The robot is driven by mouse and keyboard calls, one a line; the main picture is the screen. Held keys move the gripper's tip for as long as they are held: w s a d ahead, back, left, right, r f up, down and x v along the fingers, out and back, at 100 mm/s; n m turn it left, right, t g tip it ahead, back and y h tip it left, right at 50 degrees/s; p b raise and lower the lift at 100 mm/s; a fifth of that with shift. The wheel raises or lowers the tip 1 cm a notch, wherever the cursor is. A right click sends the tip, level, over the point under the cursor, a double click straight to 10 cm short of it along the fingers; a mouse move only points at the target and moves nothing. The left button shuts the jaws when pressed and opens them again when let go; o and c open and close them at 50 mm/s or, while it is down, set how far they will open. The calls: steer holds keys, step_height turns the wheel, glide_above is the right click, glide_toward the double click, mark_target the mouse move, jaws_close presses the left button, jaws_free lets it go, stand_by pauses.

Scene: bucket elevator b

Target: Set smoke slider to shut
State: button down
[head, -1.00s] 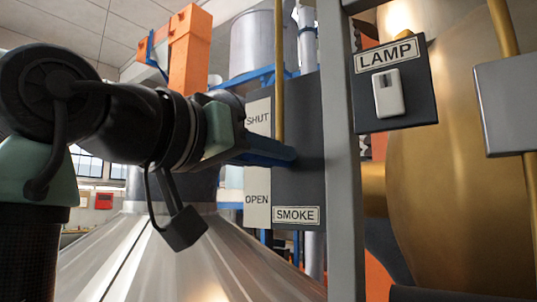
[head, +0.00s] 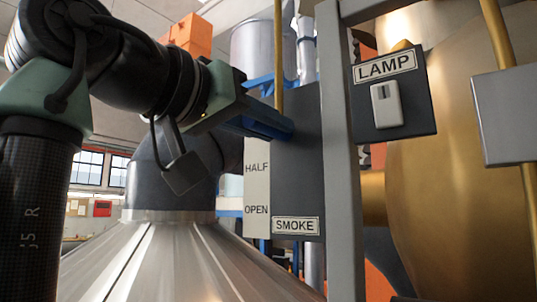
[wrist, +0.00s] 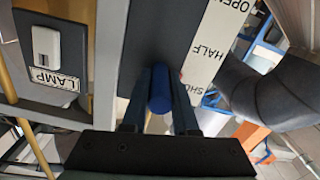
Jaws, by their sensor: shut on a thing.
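The smoke slider panel (head: 303,180) is a dark plate with a SMOKE sign (head: 295,226) at its foot. A pale label strip (head: 257,190) on its left edge reads HALF and OPEN; its top is hidden behind my gripper (head: 285,130). In the wrist view, the slider's blue round knob (wrist: 161,92) sits between the two fingers of my gripper (wrist: 160,95), which is shut on it. The knob is level with the partly covered SHUT label (wrist: 188,85), above HALF in the head view.
A grey post (head: 341,150) stands right of the panel. Beyond it are a LAMP switch plate (head: 393,95) and a grey box (head: 508,115). A brass pipe (head: 278,50) runs down above the panel. A metal cone (head: 165,260) lies below my arm.

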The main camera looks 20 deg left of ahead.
steer(key=shift+r, duration=1.2)
steer(key=c, duration=1)
jaws_free()
steer(key=o, duration=0.3)
steer(key=shift+w+d+f, duration=0.15)
steer(key=shift+w, duration=0.15)
steer(key=shift+s, duration=0.2)
